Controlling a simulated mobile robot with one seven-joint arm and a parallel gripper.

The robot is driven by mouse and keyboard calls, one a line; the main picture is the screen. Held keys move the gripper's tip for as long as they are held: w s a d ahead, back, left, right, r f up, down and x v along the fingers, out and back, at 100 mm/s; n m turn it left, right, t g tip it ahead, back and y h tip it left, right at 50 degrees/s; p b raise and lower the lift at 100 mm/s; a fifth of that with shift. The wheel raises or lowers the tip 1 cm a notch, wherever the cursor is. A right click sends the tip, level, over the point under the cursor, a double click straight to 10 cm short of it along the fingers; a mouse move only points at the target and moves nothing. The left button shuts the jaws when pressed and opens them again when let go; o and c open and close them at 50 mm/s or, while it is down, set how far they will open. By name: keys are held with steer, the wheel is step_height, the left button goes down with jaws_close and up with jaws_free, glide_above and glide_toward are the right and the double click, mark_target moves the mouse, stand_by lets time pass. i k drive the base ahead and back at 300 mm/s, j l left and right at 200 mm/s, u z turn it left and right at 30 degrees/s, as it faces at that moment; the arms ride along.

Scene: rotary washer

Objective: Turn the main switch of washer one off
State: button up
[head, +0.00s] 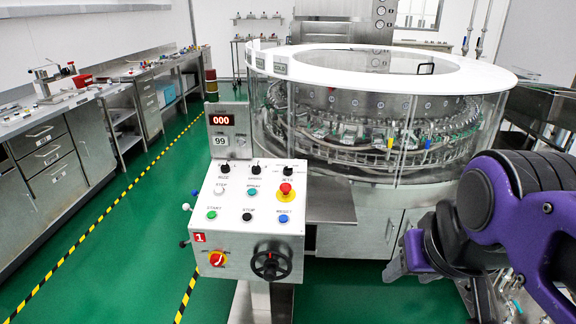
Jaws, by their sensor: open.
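The control panel (246,198) of the washer stands left of centre, with a red label "1" (199,237) on its front edge. The washer (375,120), a large round machine with clear walls and a white rim, stands behind. My gripper (397,268) is open at the lower right, well apart from the switch, with nothing visible in it.
The panel top has several buttons, small black knobs and a red emergency button (286,190). A display (221,120) reads 000 above it. Steel cabinets (75,150) line the left wall. Green floor with striped tape lies clear between them and the panel.

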mark_target(216, 260)
steer(key=u, duration=1.1)
steer(key=i+j+z, duration=0.1)
steer(key=i+j, duration=0.1)
steer(key=j, duration=0.05)
